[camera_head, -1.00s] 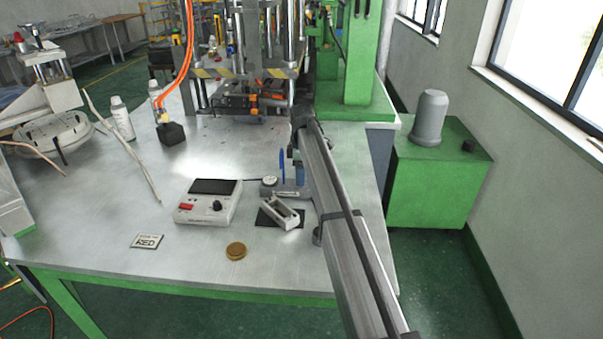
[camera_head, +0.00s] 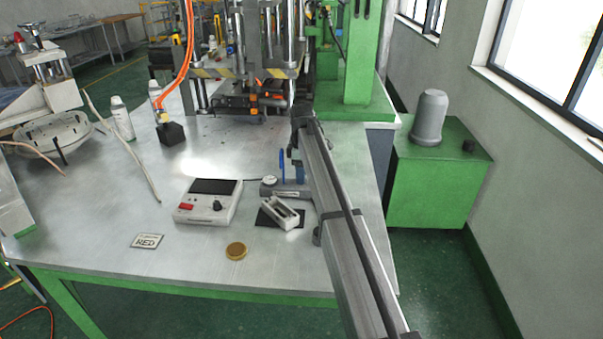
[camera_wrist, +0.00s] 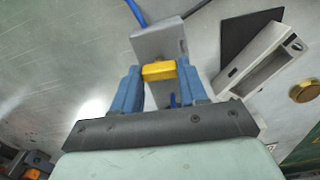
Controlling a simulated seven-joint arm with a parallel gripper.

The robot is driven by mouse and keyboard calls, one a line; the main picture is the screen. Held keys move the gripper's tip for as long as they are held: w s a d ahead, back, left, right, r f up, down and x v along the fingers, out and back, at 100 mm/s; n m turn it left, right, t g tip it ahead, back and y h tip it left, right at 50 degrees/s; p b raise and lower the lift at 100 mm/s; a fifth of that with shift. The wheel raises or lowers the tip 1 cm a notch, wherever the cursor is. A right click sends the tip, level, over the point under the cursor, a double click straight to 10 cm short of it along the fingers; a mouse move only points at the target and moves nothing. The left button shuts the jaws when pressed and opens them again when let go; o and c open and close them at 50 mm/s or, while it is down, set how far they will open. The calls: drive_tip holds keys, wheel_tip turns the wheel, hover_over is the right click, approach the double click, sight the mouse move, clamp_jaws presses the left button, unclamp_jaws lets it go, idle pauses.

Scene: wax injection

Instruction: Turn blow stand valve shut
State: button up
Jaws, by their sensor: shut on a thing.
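The blow stand is a grey block (camera_wrist: 160,40) with a blue tube (camera_wrist: 136,12), at the top middle of the wrist view. In the head view its base (camera_head: 293,193) stands on the table just left of my arm, with the blue tube (camera_head: 282,165) upright. A small yellow piece (camera_wrist: 158,72), apparently the valve handle, lies across the front of the block. My gripper (camera_wrist: 158,74) has its blue fingers closed on the sides of this yellow piece. In the head view my arm partly hides the stand and the yellow piece is not visible.
A grey open-topped holder (camera_head: 285,212) lies on a black pad right beside the stand. The press (camera_head: 245,75) stands behind.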

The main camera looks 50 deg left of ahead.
drive_tip(key=m, duration=0.3)
drive_tip(key=shift+m, duration=2.3)
drive_tip(key=o, duration=1.1)
drive_tip(key=shift+c, duration=0.2)
drive_tip(key=shift+r, duration=0.1)
wheel_tip(320, 180, up, 14)
drive_tip(key=shift+f, duration=0.2)
